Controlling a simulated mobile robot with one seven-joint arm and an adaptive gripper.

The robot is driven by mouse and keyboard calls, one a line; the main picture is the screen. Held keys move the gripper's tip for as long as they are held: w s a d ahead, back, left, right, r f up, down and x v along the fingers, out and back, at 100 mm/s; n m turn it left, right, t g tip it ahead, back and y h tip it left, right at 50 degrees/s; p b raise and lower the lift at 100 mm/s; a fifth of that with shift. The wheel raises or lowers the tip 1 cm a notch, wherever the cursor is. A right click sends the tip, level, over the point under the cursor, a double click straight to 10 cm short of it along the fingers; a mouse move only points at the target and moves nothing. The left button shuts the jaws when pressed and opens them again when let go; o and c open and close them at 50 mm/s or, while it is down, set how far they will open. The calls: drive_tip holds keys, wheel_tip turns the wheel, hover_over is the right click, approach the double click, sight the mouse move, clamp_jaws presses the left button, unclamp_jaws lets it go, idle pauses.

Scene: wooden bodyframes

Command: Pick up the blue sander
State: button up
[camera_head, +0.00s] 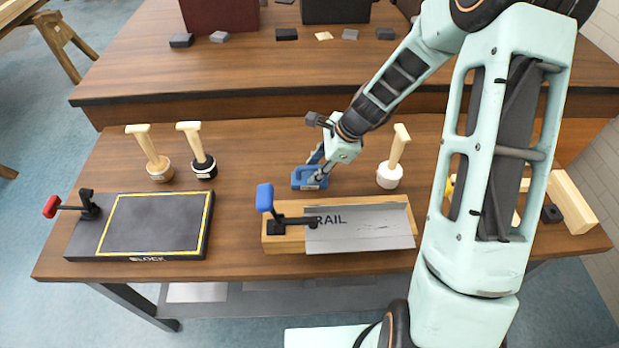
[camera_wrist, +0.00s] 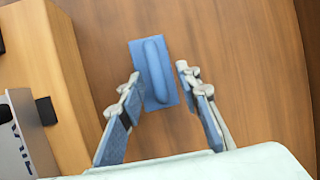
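The blue sander (camera_head: 309,178) lies on the wooden table behind the rail fixture in the head view. In the wrist view the blue sander (camera_wrist: 153,73) shows as a flat rectangular plate with a rounded lengthwise handle. My gripper (camera_head: 317,163) is right at the sander in the head view, partly covering it. In the wrist view my gripper (camera_wrist: 158,83) is open, with one finger on each side of the sander and visible gaps between fingers and handle. Whether the fingertips touch the table is unclear.
The rail fixture (camera_head: 283,243) with its blue-handled clamp stands in front of the sander. A white-based wooden-handled tool (camera_head: 390,174) stands to the right. Two similar tools (camera_head: 158,168) and the dark block board (camera_head: 150,222) are at left. A raised shelf (camera_head: 250,75) runs behind.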

sight(316, 166)
drive_tip(key=shift+c, duration=0.4)
clamp_jaws()
drive_tip(key=shift+r, duration=0.1)
drive_tip(key=shift+r, duration=0.4)
wheel_tip(316, 166, up, 2)
drive_tip(key=shift+r, duration=0.15)
drive_tip(key=s+d+r, duration=0.1)
drive_tip(key=s+r, duration=0.8)
drive_tip(key=s, duration=0.5)
drive_tip(key=shift+r, duration=0.4)
